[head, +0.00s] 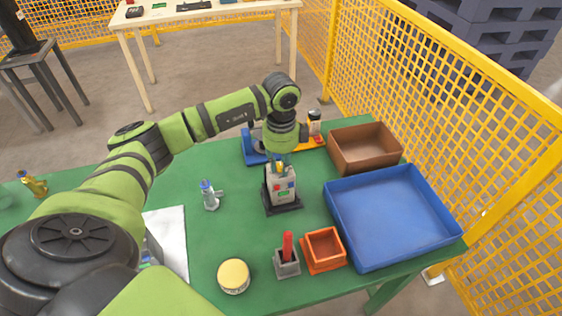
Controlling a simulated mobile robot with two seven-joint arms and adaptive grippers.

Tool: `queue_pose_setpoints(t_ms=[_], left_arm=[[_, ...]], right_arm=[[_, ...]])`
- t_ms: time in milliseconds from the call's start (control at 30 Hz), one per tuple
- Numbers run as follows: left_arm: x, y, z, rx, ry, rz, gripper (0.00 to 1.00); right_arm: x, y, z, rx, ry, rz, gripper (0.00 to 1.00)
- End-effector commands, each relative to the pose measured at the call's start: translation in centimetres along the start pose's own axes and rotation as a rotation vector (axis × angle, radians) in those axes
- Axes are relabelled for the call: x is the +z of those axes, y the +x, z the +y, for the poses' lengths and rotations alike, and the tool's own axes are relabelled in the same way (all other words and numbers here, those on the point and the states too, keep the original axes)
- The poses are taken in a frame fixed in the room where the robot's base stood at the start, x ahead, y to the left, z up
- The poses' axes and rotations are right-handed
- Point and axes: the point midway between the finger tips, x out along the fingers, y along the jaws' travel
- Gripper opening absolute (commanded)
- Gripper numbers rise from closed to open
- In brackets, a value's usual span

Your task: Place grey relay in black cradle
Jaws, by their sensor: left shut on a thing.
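The grey relay (284,188), a light grey box with small coloured spots on its front, is upright near the middle of the green table in the head view. My left gripper (280,165) reaches down from above and is shut on the relay's top. The black cradle (290,209) is directly under the relay, and its dark base shows around the relay's foot. The relay looks to be in or just above the cradle; whether it rests fully on the bottom cannot be told. My right gripper is not in view.
A blue tray (343,222) and a brown box (342,163) stand to the right. An orange bin (310,264), a grey holder with a red item (287,263) and a yellow-lidded jar (233,273) stand in front. A silver fitting (210,196) is left; a blue device (248,148) is behind.

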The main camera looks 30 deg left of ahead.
Motion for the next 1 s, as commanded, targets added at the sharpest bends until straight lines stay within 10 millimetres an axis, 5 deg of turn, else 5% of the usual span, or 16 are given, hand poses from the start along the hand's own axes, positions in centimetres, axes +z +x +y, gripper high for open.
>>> queue_pose_setpoints(t_ms=[167,200,267,700,1000], left_arm=[[0.0,0.3,0.0,-0.001,0.000,0.001,0.00],[0.0,0.4,0.0,0.001,0.000,0.000,0.28],[0.0,0.3,0.0,0.001,0.000,0.000,0.47],[-0.1,-0.5,-0.1,-0.002,0.000,0.001,0.47],[-0.1,-6.2,-0.1,-0.006,0.002,0.002,0.47]], right_arm=[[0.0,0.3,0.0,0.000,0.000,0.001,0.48],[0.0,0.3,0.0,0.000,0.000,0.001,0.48],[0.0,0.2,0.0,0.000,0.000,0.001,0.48],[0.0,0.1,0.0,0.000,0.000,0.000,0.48],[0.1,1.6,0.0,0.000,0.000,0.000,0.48]])
